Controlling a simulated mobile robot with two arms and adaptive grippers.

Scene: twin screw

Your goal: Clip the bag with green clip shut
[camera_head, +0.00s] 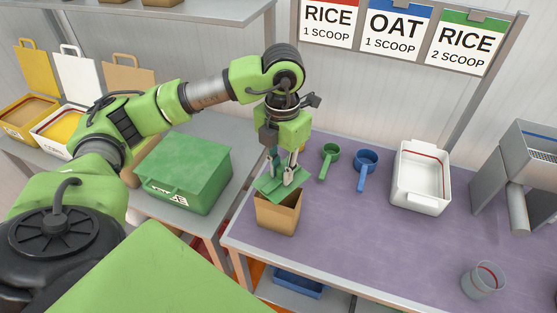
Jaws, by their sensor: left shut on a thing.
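The brown paper bag (278,217) stands upright on the purple table top, near its left front edge. A green piece that looks like the green clip (270,185) is at the top of the bag, slanting over its mouth. My left gripper (291,175) points down over the bag and is shut on the green clip. The clip's lower edge is at the bag's rim; I cannot tell whether it grips the paper. The fingers and clip hide part of the bag's opening. My right gripper is not in view.
A green scoop (329,162) and a blue scoop (365,170) lie right of the bag. A white bin (420,178) and a clear cup (482,281) stand farther right, beside a grey machine (520,180). A green lidded box (187,172) is left. The table's middle is clear.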

